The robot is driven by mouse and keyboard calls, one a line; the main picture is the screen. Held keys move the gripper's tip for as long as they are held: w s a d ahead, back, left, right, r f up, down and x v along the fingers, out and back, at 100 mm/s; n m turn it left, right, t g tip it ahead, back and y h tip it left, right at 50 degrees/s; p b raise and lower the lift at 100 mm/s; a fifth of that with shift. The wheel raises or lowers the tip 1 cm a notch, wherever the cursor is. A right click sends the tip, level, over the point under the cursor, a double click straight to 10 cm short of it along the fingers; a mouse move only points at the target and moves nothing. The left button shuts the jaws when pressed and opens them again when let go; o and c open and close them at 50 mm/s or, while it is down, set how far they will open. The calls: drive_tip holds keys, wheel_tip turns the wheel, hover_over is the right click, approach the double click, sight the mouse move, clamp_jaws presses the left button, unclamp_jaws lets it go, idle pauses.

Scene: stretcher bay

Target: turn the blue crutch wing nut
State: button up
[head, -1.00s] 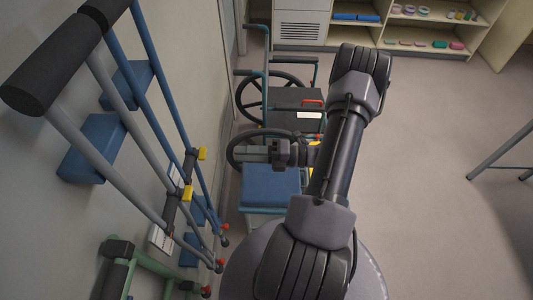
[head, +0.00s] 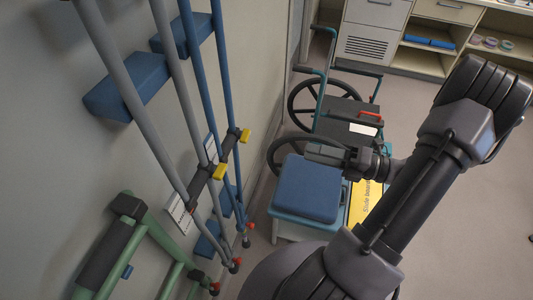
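The blue crutch (head: 205,88) leans against the wall at the left, with two blue legs. A yellow wing nut (head: 244,136) sticks out from a dark bracket on it. A grey crutch (head: 178,82) stands beside it, nearer to me, with its own yellow wing nut (head: 219,172). My gripper (head: 310,153) points left towards the crutches. It is well to the right of the blue crutch's wing nut, apart from it, and appears above the blue-topped stool. The fingers overlap in this view, so their opening does not show.
A blue-topped stool (head: 307,188) stands below my gripper, with a yellow slide board (head: 362,203) beside it. A wheelchair (head: 343,122) is behind. A green frame (head: 168,248) stands at the front left. Shelves (head: 425,55) line the back; floor at right is open.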

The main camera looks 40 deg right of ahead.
sight(244, 136)
drive_tip(key=b+x, duration=0.2)
drive_tip(key=x, duration=1.5)
drive_tip(key=shift+r, duration=0.25)
drive_tip(key=shift+w+a, duration=0.15)
clamp_jaws()
